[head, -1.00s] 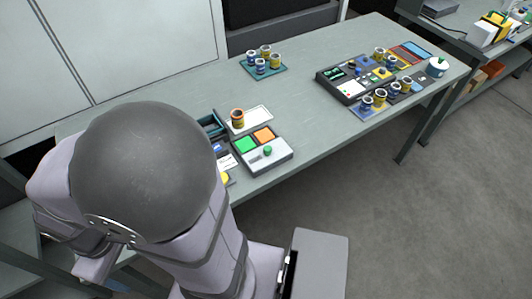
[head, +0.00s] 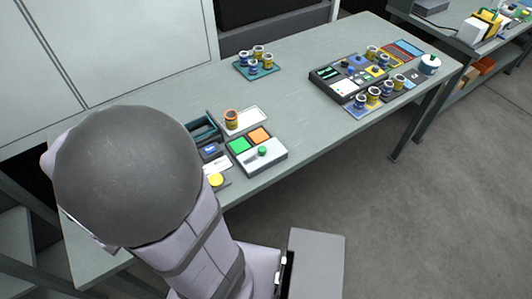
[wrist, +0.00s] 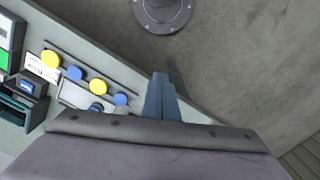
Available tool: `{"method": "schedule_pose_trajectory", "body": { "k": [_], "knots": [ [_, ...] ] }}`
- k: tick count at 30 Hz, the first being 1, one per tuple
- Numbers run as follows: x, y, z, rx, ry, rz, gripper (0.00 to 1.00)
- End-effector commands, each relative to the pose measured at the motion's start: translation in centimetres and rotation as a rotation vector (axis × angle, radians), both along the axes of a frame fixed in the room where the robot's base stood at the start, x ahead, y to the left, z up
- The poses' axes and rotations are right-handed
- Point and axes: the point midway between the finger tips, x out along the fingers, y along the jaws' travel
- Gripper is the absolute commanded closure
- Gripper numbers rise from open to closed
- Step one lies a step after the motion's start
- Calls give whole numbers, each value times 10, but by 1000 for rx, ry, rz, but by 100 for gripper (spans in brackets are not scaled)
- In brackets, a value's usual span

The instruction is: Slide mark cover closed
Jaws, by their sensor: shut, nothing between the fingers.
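I cannot single out the mark cover with certainty. In the wrist view a thin dark rail carries yellow and blue knobs (wrist: 98,86) along the bench edge. A pale plate (wrist: 73,94) lies beside the rail, with a dark round piece (wrist: 96,107) near it, partly hidden by my wrist. My gripper (wrist: 160,78) is shut and empty, its blue-grey fingers apart from the knobs and out toward the bench edge. In the head view my arm hides the gripper and most of this area; one yellow knob (head: 216,180) shows.
A small device with a blue display (head: 209,150) and a teal open box (head: 200,130) stand near my arm. A control box (head: 262,156) with green and orange squares is to their right. A white tray (head: 252,118) lies behind. The bench middle (head: 290,90) is clear.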

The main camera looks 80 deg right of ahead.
Motion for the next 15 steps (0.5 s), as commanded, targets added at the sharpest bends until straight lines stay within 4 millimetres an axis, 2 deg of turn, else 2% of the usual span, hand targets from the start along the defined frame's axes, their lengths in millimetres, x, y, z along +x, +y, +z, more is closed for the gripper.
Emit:
{"method": "schedule_pose_trajectory", "body": {
  "k": [1, 3, 8, 15],
  "knots": [
    [-8, -17, -5, 4, 9, -85, 100],
    [-20, -35, -9, 9, 20, -187, 100],
    [-49, -75, -17, 22, 36, -417, 100],
    [-101, -130, -26, 36, 33, -770, 100]
  ]
}}
